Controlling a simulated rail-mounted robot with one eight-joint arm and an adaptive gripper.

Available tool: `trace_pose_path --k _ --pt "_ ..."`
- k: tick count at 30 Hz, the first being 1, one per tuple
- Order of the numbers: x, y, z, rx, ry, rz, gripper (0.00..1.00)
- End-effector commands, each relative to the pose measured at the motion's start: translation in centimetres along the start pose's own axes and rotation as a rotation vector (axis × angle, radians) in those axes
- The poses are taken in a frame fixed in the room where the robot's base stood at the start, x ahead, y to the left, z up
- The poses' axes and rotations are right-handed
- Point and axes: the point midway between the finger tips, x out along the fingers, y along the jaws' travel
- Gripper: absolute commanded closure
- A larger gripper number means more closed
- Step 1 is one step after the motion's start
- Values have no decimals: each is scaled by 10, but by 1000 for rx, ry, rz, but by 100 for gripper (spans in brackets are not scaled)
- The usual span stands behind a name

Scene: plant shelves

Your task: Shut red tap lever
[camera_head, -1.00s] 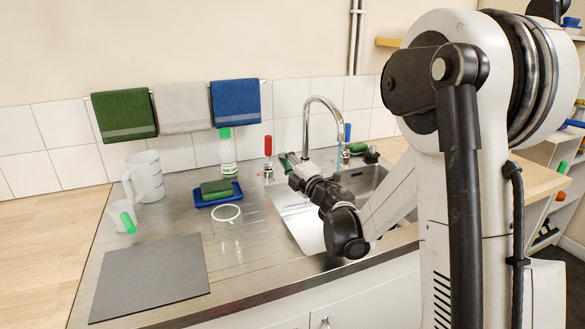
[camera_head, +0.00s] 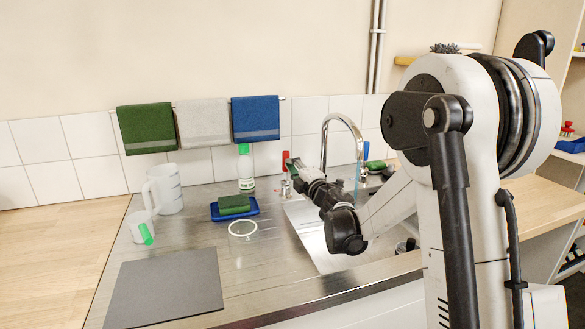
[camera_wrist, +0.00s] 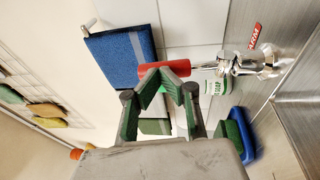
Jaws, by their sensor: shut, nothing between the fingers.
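The red tap lever (camera_head: 286,160) stands upright on its chrome base at the back of the sink, left of the spout (camera_head: 340,120). It also shows in the wrist view (camera_wrist: 150,70), with its chrome valve (camera_wrist: 245,63) to the right. My gripper (camera_head: 292,165) is beside the lever in the head view. In the wrist view my gripper's green-padded fingers (camera_wrist: 165,80) meet at the tips, right by the red lever and partly over it. I cannot tell whether they touch it. A thin light-blue streak (camera_head: 357,178) hangs below the spout.
A blue lever (camera_head: 366,150) stands right of the spout. A green-topped bottle (camera_head: 245,170) and a blue tray (camera_head: 250,211) with a green sponge (camera_head: 234,203) are left of the lever. Towels (camera_head: 255,119) hang above. The front drainboard holds a grey mat (camera_head: 165,290).

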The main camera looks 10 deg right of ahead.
Motion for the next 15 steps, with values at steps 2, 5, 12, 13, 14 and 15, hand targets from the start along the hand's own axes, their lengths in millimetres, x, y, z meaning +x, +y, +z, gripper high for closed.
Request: trace_pose_path --k 2,5,12,13,14,15 --pt "6 0 0 0 1 0 100" --pt "6 1 0 0 1 0 100" --pt "-3 1 -1 0 1 0 100" --pt "-6 2 -1 0 1 0 100" --pt "-10 2 -1 0 1 0 100" --pt "-16 3 -2 0 1 0 100"
